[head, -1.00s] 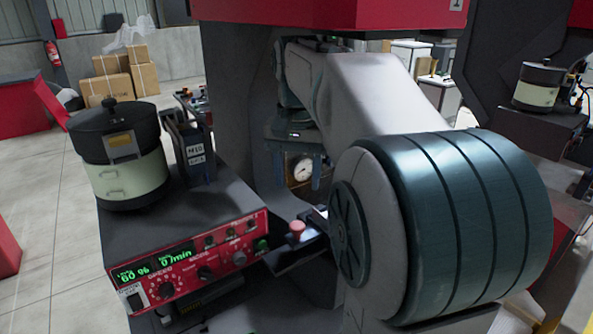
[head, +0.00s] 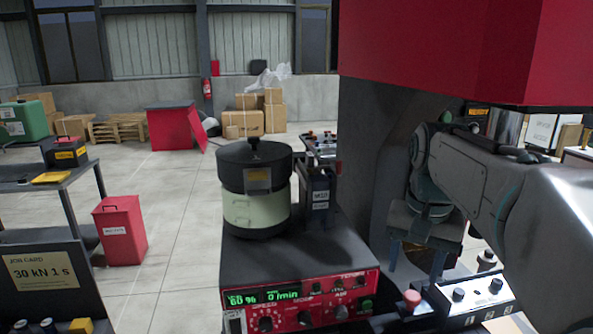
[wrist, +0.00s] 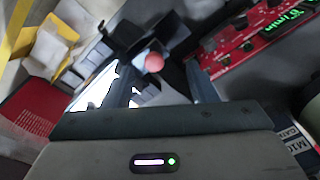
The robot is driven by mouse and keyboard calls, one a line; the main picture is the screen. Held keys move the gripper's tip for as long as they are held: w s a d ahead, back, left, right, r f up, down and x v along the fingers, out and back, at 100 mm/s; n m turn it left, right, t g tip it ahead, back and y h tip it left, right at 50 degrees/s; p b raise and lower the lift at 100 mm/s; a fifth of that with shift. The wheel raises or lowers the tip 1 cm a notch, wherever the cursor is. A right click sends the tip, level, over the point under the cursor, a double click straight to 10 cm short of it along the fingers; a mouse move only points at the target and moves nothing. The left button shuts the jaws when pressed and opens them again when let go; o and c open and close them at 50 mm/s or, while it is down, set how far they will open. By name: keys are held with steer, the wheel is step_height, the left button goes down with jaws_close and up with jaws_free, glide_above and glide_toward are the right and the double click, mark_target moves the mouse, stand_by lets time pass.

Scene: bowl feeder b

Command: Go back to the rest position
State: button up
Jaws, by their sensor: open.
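My gripper (head: 415,268) hangs at the end of my folded arm, at the right of the head view, in front of the dark machine column. Its two fingers point down and are apart, with nothing seen held between them. The wrist view shows the spread fingers of my gripper (wrist: 162,78) too, with a red push button (wrist: 154,62) beyond them. The red button (head: 412,297) also shows in the head view, below the gripper. The gap between gripper and button is hard to judge.
The bowl feeder (head: 256,208) stands on a dark unit with a red control panel (head: 300,303), left of my gripper. A red machine head (head: 430,45) hangs above my arm. A black shelf (head: 40,180) and a red bin (head: 120,232) stand left, with clear floor between.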

steer(key=s+a+f+n+t, duration=0.2)
steer(key=s+a+f+n, duration=0.3)
steer(key=s+f, duration=0.6)
step_height(320, 180, down, 2)
steer(key=shift+s+a+f+n+t, duration=0.1)
steer(key=shift+s+a+n+t, duration=0.2)
steer(key=shift+a, duration=0.35)
